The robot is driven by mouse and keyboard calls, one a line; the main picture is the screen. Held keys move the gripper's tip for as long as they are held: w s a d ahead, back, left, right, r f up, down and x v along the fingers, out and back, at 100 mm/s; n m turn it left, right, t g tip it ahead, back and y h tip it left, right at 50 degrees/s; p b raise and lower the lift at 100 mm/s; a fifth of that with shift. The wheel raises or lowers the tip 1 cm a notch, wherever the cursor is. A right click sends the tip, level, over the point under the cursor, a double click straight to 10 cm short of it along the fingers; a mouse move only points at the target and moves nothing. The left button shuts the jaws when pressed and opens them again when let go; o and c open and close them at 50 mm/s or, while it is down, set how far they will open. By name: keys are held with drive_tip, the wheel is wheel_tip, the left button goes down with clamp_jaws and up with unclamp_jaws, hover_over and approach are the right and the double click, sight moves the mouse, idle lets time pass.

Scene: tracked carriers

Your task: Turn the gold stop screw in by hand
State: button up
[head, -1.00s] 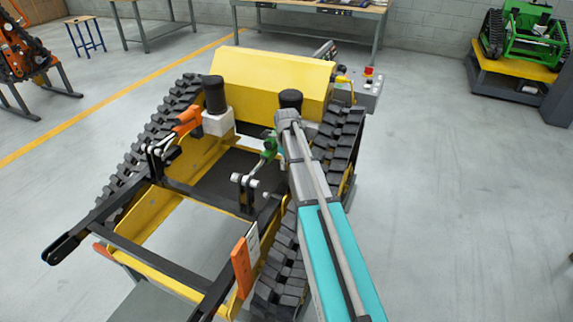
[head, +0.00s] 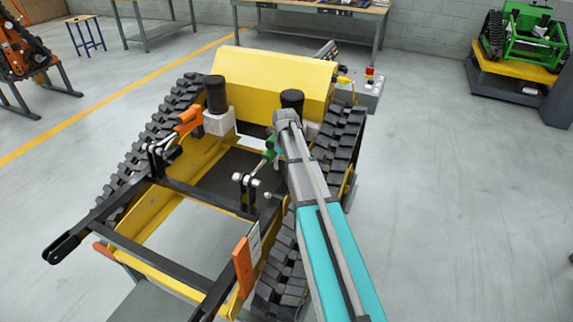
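I cannot make out a gold stop screw in the head view. A yellow tracked carrier (head: 270,76) stands in the middle, with black tracks on both sides and a black frame (head: 150,262) at its near end. My arm reaches from the lower right over the right track to the carrier's middle. Its far end, by the right black cylinder (head: 292,99), hides what lies below, and my gripper's fingers do not show. A green handle (head: 269,147) is just left of the arm's end. An orange handle (head: 188,119) is on the left side.
A grey control box (head: 368,88) with a red button is behind the right track. An orange plate (head: 243,267) stands on the near right frame. Benches are at the back, a green tracked machine (head: 530,38) at the far right.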

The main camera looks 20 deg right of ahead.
drive_tip(key=shift+s+d+f+g, duration=0.15)
drive_tip(key=shift+s+d+g, duration=0.15)
drive_tip(key=shift+s+d, duration=0.55)
drive_tip(key=n, duration=0.4)
drive_tip(key=shift+s+d+f, duration=0.15)
drive_tip(key=shift+s, duration=0.1)
drive_tip(key=n, duration=0.4)
drive_tip(key=shift+n, duration=0.4)
drive_tip(key=shift+w+r+n, duration=0.2)
drive_tip(key=shift+w+n, duration=0.1)
drive_tip(key=shift+w, duration=0.1)
drive_tip(key=shift+w, duration=0.1)
drive_tip(key=n, duration=0.8)
drive_tip(key=shift+w+n, duration=0.1)
drive_tip(key=shift+n, duration=0.8)
